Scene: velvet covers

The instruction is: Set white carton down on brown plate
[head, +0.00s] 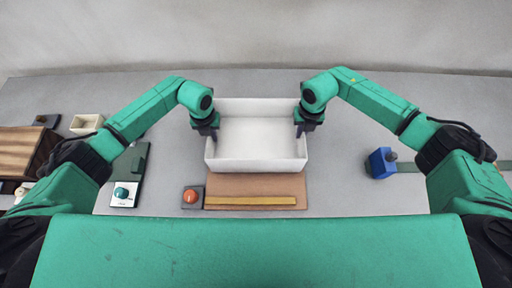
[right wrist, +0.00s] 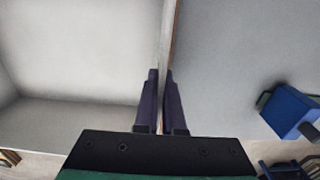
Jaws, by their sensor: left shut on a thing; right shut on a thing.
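The white carton (head: 256,165) is an open, empty box in the middle of the head view. My left gripper (head: 214,134) is shut on its left wall and my right gripper (head: 299,132) on its right wall. In the right wrist view, the carton wall (right wrist: 167,40) runs between the two fingers of my right gripper (right wrist: 161,90). The brown plate (head: 255,184) shows in front of the carton, nearer to me; its far part is hidden by the carton. I cannot tell how high the carton is above the table or plate.
A yellow-brown strip (head: 250,201) lies along the plate's near edge. A red knob on a dark base (head: 193,197) stands beside the plate. A teal knob on a white base (head: 124,194) is further left. A blue block (head: 381,163) stands at right, with clear table between.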

